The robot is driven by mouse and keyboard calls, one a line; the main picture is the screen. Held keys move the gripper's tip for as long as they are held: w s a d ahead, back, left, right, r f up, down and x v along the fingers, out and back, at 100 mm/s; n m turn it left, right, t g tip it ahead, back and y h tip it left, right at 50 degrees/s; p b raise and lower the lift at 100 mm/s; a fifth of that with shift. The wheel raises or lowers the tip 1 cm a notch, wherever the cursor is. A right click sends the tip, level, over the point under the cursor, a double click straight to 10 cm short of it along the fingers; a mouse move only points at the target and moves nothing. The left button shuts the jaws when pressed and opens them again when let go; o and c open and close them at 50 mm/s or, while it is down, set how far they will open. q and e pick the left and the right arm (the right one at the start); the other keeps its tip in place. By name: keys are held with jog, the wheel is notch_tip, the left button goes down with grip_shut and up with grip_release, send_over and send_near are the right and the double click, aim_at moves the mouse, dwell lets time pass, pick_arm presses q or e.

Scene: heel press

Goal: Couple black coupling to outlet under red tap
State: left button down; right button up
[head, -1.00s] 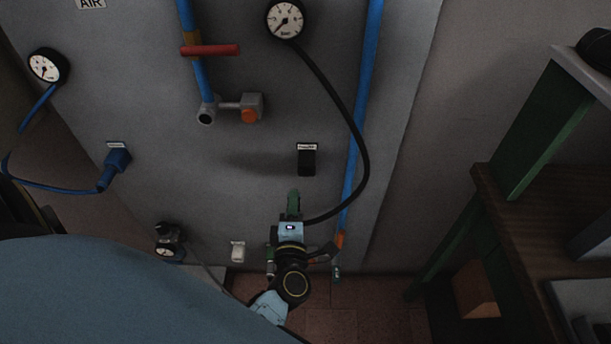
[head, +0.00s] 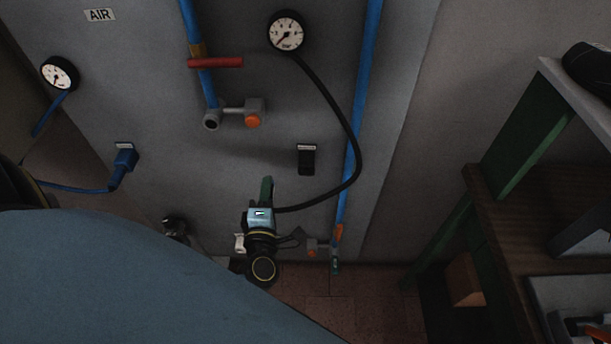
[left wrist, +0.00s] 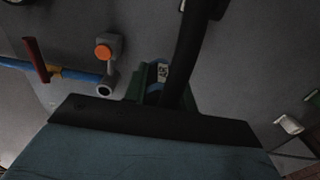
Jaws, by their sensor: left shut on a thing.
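The red tap (head: 215,62) is a lever on the blue pipe at the upper left of the panel, with the grey round outlet (head: 211,120) below it. The wrist view shows the outlet (left wrist: 106,88) left of my gripper and the tap (left wrist: 36,60) farther left. My left gripper (head: 267,188) is shut, lower right of the outlet and apart from it. The black hose (head: 338,112) from the gauge runs to its jaws. In the wrist view the hose (left wrist: 189,50) passes in front of a pale-labelled piece (left wrist: 163,72) between green fingers; the black coupling is mostly hidden. My right gripper is out of view.
An orange button (head: 253,120) on a grey block sits just right of the outlet. A black labelled holder (head: 307,160) is on the panel right of my gripper. A blue coupling (head: 123,160) with a blue hose is at the left. A bench (head: 540,225) stands at the right.

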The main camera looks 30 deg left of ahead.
pick_arm(q)
jog(key=s+a+r+p, duration=0.7)
jog(key=a+r+p, duration=0.3)
jog(key=a+r, duration=0.1)
dwell(1.1)
jog(key=shift+w+a, duration=0.15)
jog(key=shift+w, duration=0.05)
jog(key=shift+x, duration=2.4)
jog(key=shift+f, duration=0.1)
dwell(0.4)
jog(key=shift+x, duration=1.45)
jog(key=c, duration=1.1)
grip_release()
jog(key=shift+w, duration=0.1)
jog(key=shift+o, duration=0.2)
